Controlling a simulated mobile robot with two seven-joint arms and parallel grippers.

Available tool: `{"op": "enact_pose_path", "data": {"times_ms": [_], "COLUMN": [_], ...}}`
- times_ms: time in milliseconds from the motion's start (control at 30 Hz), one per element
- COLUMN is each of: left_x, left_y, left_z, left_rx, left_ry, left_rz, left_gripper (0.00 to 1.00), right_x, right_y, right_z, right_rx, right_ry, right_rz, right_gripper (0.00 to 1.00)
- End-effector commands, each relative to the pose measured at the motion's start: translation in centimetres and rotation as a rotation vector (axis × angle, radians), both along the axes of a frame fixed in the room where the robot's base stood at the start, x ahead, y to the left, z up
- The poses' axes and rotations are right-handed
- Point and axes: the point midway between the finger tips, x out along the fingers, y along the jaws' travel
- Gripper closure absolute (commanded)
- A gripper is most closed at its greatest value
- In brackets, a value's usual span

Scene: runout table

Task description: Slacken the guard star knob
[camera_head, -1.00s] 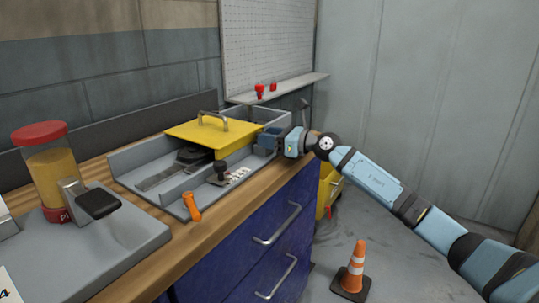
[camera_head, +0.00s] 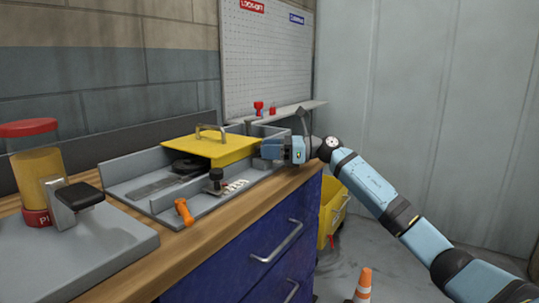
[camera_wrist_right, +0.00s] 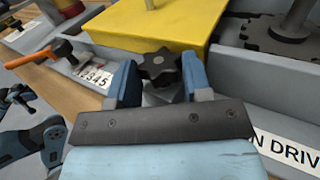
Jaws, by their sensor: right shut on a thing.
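The guard star knob (camera_wrist_right: 158,68) is black with several lobes and shows in the wrist view beside the yellow guard (camera_wrist_right: 160,22). My right gripper (camera_wrist_right: 160,76) has its blue fingers shut on the knob, one at each side. In the head view my right gripper (camera_head: 268,150) is at the right side of the yellow guard (camera_head: 212,147), and the knob is hidden there. The guard has a metal handle on top and sits over a grey tray (camera_head: 125,167).
An orange-handled lever (camera_head: 184,212) and a black knob (camera_head: 215,178) sit by a number plate at the tray's front. A red-lidded jar (camera_head: 36,175) stands at the left. A shelf (camera_head: 300,108), a yellow bin (camera_head: 332,210) and a traffic cone (camera_head: 363,285) lie beyond the bench.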

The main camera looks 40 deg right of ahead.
Motion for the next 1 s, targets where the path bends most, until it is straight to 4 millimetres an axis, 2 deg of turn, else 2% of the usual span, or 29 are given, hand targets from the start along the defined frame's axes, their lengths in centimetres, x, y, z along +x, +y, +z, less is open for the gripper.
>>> {"op": "enact_pose_path", "data": {"times_ms": [567,600,667,700,1000], "left_x": [0.19,0.19,0.19,0.19,0.19], "left_y": [0.09,0.09,0.09,0.08,0.08], "left_z": [0.09,0.09,0.09,0.08,0.11], "left_rx": [0.009,0.009,0.009,0.009,0.009], "left_ry": [-0.018,-0.018,-0.018,-0.018,-0.018], "left_rz": [0.001,0.001,0.001,0.001,0.0], "left_gripper": [0.57,0.57,0.57,0.57,0.57], "right_x": [0.03,0.04,0.04,0.05,0.11], "right_y": [0.06,0.06,0.04,0.02,-0.14], "right_z": [-0.14,-0.14,-0.13,-0.12,0.06], "right_rx": [-0.001,-0.001,0.0,0.0,0.001], "right_ry": [0.003,0.003,0.003,0.003,-0.001], "right_rz": [0.033,0.033,0.032,0.031,0.026], "right_gripper": [0.79,0.46,0.32,0.29,0.29]}}
